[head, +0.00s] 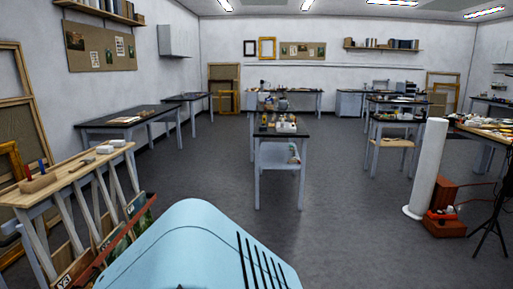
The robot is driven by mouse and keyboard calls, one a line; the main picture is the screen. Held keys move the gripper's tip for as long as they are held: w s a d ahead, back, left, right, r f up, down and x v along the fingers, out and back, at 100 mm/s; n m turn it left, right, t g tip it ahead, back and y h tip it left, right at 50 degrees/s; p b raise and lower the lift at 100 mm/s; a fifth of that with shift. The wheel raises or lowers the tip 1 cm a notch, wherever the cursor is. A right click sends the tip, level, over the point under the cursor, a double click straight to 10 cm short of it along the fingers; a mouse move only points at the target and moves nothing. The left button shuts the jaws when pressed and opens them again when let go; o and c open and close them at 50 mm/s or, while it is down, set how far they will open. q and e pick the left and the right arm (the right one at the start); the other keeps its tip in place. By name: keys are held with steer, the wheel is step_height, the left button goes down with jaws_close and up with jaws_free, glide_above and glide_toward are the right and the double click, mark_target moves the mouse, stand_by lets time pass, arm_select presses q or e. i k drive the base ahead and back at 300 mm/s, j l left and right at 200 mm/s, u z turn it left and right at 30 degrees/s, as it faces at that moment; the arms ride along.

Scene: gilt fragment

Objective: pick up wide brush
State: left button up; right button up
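I cannot make out a wide brush for certain. A small thin brown item (82,163) lies on the wooden bench (120,153) at the left, too small to tell what it is. The dark-topped table (264,134) in the middle holds several small bottles and other items, also too small to name. Neither of my grippers shows in the head view.
Framed panels lean under the wooden bench. Long dark tables (145,118) stand along the left wall. At right are a white column (429,165), a red-brown case (445,205) on the floor and a black tripod (492,215). Grey floor (345,215) between is clear.

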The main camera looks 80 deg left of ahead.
mark_target(88, 159)
steer(key=u, duration=4.05)
steer(key=i+l+u, duration=0.1)
steer(key=u, duration=0.25)
steer(key=i+l+u, duration=0.15)
steer(key=u, duration=0.2)
steer(key=i+l+u, duration=0.1)
steer(key=u, duration=0.25)
steer(key=i+l+u, duration=0.25)
steer(key=l, duration=0.2)
steer(key=l+u, duration=0.2)
steer(key=l, duration=0.25)
steer(key=i+l, duration=0.1)
steer(key=l, duration=0.55)
steer(key=i+l+u, duration=0.15)
steer(key=l, duration=1.1)
steer(key=i+u, duration=0.05)
steer(key=i, duration=0.05)
